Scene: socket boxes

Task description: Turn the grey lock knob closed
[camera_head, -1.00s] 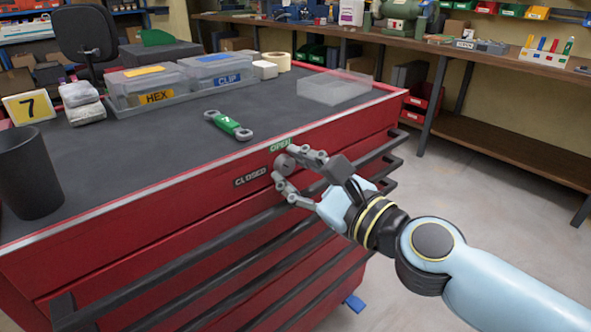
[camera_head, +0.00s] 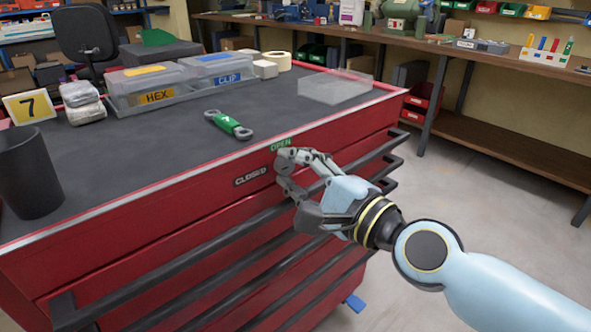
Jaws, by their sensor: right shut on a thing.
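The grey lock knob (camera_head: 284,162) is on the red front of the tool cabinet (camera_head: 130,232), near its right end. A green OPEN label (camera_head: 281,144) sits just above the knob, and a dark CLOSED label (camera_head: 251,176) sits to its left. My right gripper (camera_head: 284,168) comes in from the right and is shut on the knob, one finger above and one below. The fingers hide part of the knob, and I cannot read which label it points to. My left gripper is not in view.
Black bar handles (camera_head: 200,240) run along the drawers below the knob.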

